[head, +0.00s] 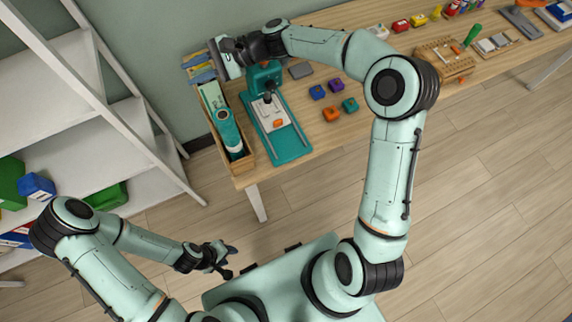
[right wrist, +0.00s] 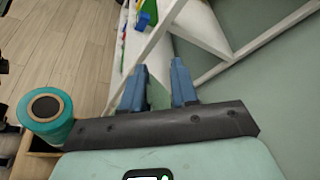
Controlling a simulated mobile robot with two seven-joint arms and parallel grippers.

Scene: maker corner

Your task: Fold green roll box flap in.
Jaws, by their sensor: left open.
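A green box (head: 107,197) lies on the lower shelf at the left in the head view, and a larger green box (head: 12,180) stands further left. My right gripper (head: 200,67) is over the far end of the long wooden crate. My left gripper (head: 231,263) is open and empty, low in front of the table, away from both boxes.
The wooden crate (head: 243,170) holds a teal roll (head: 229,132), also seen in the right wrist view (right wrist: 45,110). A teal press (head: 292,150) stands beside it. Small coloured blocks (head: 331,113) lie further right. The white shelf (head: 85,95) stands left; floor between is clear.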

